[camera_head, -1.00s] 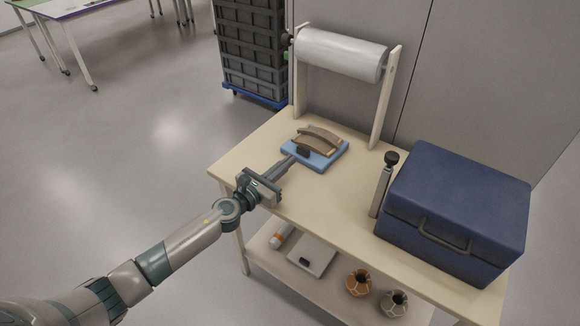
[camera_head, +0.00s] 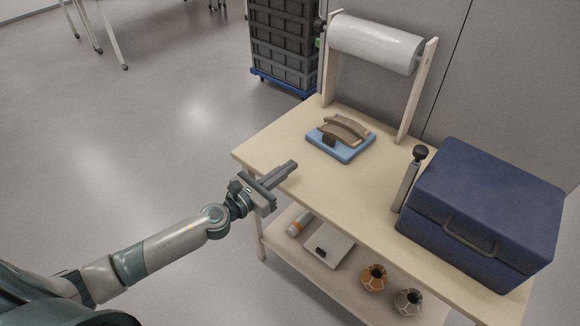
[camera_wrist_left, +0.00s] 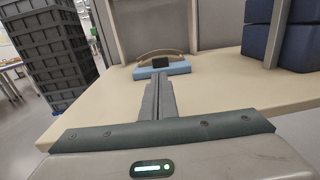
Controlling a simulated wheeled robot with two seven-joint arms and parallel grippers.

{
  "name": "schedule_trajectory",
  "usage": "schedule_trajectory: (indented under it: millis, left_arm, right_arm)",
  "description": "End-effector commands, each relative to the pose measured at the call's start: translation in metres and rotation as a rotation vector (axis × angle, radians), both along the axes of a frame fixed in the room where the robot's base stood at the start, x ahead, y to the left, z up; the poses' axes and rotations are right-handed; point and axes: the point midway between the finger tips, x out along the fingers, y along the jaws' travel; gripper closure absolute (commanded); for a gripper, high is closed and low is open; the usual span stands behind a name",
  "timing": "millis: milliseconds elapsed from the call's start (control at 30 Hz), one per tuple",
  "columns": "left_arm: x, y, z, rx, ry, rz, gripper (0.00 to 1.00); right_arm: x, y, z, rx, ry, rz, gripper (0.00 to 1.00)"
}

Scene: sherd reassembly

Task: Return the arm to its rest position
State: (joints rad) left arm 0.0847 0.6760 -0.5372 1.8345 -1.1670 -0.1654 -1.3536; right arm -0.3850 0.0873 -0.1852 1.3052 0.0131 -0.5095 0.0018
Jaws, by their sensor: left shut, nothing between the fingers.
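My left gripper (camera_head: 281,173) is shut and empty. It hangs over the front left edge of the table (camera_head: 290,135), apart from everything on it. In the left wrist view its closed fingers (camera_wrist_left: 158,100) point toward the far side of the tabletop. Two curved brown sherds (camera_head: 343,130) rest on a blue pad (camera_head: 341,149) at the back left of the table, with a small black block (camera_head: 329,139) beside them. The pad also shows in the left wrist view (camera_wrist_left: 180,68). My right gripper is not in view.
A blue box (camera_head: 485,205) and an upright grey tool with a black knob (camera_head: 408,183) stand on the right. A white roll (camera_head: 375,45) stands behind. The lower shelf holds two small pots (camera_head: 374,277) and a white scale (camera_head: 328,244). Open floor lies left.

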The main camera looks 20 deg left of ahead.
Motion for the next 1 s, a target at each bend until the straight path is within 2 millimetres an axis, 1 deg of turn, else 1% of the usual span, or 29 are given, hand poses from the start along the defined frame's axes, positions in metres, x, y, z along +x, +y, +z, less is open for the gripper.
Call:
schedule_trajectory:
  millis: [100, 200, 433, 567, 667, 767, 800, 867, 900, 967, 1000]
  left_arm:
    - [0.0, 0.0, 0.0, 0.0, 0.0, 0.0, 1.0]
    - [0.0, 0.0, 0.0, 0.0, 0.0, 0.0, 1.0]
    - [0.0, 0.0, 0.0, -0.007, 0.002, 0.002, 1.0]
    - [-0.003, 0.0, 0.002, -0.087, 0.023, 0.035, 1.0]
    - [-0.01, 0.003, 0.004, -0.242, 0.069, 0.099, 1.0]
    - [-0.021, 0.012, 0.003, -0.486, 0.146, 0.205, 1.0]
    - [-0.028, 0.017, 0.0, -0.608, 0.183, 0.26, 1.0]
    - [-0.042, 0.027, -0.008, -0.807, 0.248, 0.354, 1.0]
    - [-0.053, 0.033, -0.016, -0.946, 0.294, 0.424, 1.0]
    - [-0.073, 0.043, -0.031, -1.161, 0.365, 0.538, 1.0]
    - [-0.089, 0.048, -0.042, -1.303, 0.412, 0.62, 1.0]
  right_arm:
    - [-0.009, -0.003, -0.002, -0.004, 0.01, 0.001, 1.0]
    - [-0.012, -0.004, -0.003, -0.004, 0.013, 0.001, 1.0]
    - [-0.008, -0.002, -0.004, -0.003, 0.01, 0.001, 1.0]
    - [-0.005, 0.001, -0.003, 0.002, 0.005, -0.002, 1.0]
    - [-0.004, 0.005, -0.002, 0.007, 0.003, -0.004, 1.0]
    - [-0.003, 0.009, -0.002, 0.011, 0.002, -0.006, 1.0]
    - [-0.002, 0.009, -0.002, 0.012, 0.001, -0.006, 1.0]
    - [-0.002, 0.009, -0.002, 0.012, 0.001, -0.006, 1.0]
    - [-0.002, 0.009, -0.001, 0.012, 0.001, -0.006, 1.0]
    - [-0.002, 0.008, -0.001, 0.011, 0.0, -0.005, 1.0]
    - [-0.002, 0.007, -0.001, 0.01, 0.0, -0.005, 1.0]
